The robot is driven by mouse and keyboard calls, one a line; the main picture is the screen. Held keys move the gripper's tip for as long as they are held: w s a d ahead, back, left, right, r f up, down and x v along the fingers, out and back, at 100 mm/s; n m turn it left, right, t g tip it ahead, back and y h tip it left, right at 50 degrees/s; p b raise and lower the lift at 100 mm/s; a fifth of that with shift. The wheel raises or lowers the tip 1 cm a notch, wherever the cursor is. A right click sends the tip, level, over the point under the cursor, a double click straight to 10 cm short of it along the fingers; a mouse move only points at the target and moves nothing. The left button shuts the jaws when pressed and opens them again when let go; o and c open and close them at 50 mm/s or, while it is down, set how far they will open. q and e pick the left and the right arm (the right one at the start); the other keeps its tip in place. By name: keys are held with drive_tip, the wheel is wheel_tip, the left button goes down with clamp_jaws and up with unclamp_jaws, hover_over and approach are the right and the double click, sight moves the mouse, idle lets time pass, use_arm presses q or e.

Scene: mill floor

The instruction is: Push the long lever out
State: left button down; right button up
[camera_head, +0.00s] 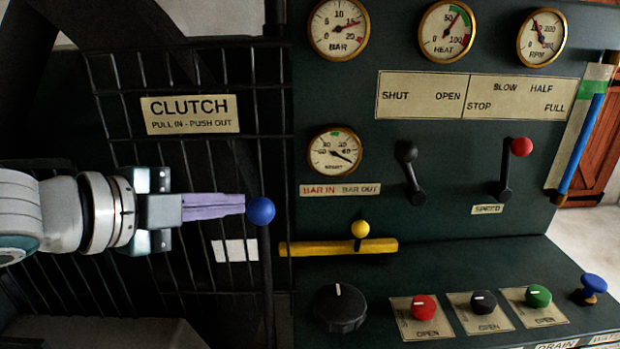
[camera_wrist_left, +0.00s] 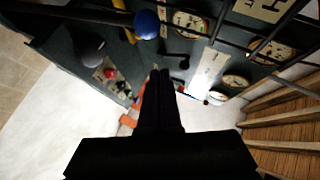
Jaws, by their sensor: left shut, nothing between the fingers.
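The long lever is a dark upright rod with a blue ball knob (camera_head: 261,211), standing in front of the black grille below the CLUTCH sign (camera_head: 190,114). The sign reads "PULL IN - PUSH OUT". The knob also shows at the top of the left wrist view (camera_wrist_left: 146,24). My left gripper (camera_head: 242,204) comes in from the left, its fingers shut and empty, with the tips just left of the knob in the head view. In the left wrist view the fingertips (camera_wrist_left: 160,74) appear apart from the knob. I cannot tell the depth between them. My right gripper is not in view.
A yellow bar with a yellow knob (camera_head: 360,229) lies right of the lever. A black-knobbed lever (camera_head: 409,165) and a red-knobbed lever (camera_head: 510,165) stand on the green panel. Several dials sit below and above. The black grille (camera_head: 110,90) is close behind my arm.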

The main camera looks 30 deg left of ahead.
use_arm(q)
drive_tip(key=shift+p+v, duration=0.35)
drive_tip(key=shift+v, duration=2.45)
drive_tip(key=shift+d, duration=0.15)
drive_tip(key=s+d+f+n+g+y, duration=0.1)
drive_tip(key=s+d+f+n+g, duration=0.35)
drive_tip(key=s+n, duration=0.25)
drive_tip(key=s+d+f+n+g+y, duration=0.1)
drive_tip(key=s+d+f+n+g, duration=0.3)
drive_tip(key=s+d+n+g, duration=0.25)
wheel_tip(320, 180, up, 36)
drive_tip(key=s+t+p, duration=0.1)
drive_tip(key=p, duration=3.4)
drive_tip(key=shift+s+a+n+p, duration=0.3)
drive_tip(key=shift+a+n+p, duration=0.05)
